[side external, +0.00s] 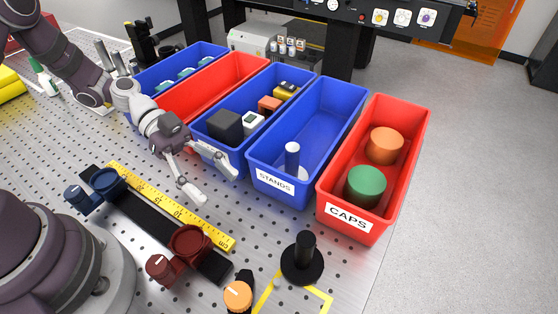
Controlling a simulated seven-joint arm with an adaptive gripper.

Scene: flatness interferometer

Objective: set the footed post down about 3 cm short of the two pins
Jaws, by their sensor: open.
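A black footed post (304,248) stands upright on its round black base on the perforated table, at the lower middle. Its base is beside a yellow taped outline (322,296) and seems to overlap it. I cannot make out the two pins for certain.
A red bin labelled CAPS (345,227) holds an orange and a green cap. The STANDS bin (262,187) is beside it. A yellow ruler (172,205) lies by a black rail (145,222) with blue and dark red mounts. An orange knob (238,296) is near the post.

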